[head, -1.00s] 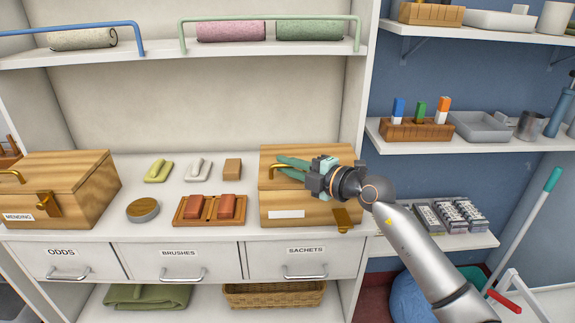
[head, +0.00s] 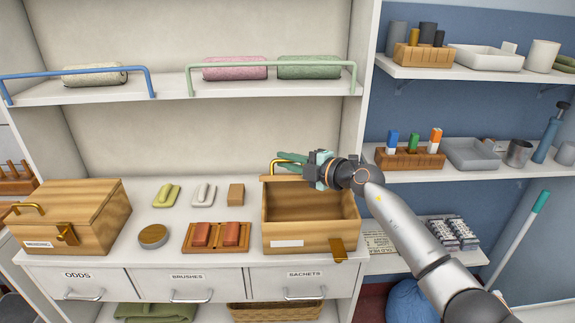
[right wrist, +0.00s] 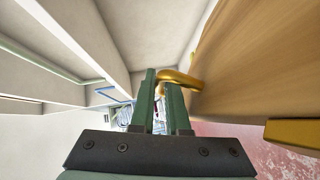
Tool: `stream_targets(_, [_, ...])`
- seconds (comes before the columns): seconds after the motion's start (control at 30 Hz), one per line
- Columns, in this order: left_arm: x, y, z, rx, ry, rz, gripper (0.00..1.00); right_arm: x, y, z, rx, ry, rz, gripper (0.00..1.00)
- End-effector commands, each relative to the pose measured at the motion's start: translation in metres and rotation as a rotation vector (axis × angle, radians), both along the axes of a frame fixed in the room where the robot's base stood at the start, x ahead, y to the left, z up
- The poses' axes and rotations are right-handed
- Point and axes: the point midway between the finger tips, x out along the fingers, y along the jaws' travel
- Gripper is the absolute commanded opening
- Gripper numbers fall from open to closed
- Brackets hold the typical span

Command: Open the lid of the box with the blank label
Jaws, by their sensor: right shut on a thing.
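The wooden box with the blank label (head: 287,243) stands at the right end of the counter. Its front half-interior (head: 310,207) shows, with the lid (head: 268,178) swung up at the back. A brass clasp (head: 337,249) hangs at its front right. My right gripper (head: 290,162) is behind the box's top edge, shut on the lid's brass handle (head: 281,165). In the right wrist view the green fingers (right wrist: 160,105) close around the end of the handle (right wrist: 182,79), beside the wooden lid (right wrist: 255,65). My left gripper is out of view.
A similar box labelled MENDING (head: 85,215) stands at the left, lid down. Between them are soap-like blocks, a round tin (head: 152,236) and a tray with red blocks (head: 217,245). A shelf with a green rail (head: 270,65) is above.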

Motion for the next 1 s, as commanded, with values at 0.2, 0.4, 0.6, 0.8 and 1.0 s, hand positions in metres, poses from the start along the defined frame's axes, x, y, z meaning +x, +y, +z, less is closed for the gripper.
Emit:
stream_targets(0.2, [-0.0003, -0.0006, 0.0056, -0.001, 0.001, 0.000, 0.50, 0.0072, -0.0001, 0.0070, 0.001, 0.052, 0.000, 0.00])
stream_targets(0.4, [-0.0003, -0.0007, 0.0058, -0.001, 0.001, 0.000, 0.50, 0.0080, 0.0001, 0.0066, 0.001, 0.063, 0.001, 0.00])
stream_targets(0.6, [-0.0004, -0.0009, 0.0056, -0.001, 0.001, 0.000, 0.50, 0.0078, 0.0003, 0.0061, 0.001, 0.064, 0.001, 0.00])
stream_targets(0.8, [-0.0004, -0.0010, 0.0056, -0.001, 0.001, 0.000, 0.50, 0.0077, 0.0003, 0.0060, 0.001, 0.063, 0.001, 0.26])
stream_targets(1.0, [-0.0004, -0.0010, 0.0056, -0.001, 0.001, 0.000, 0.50, 0.0076, 0.0000, 0.0062, 0.001, 0.063, 0.001, 0.26])
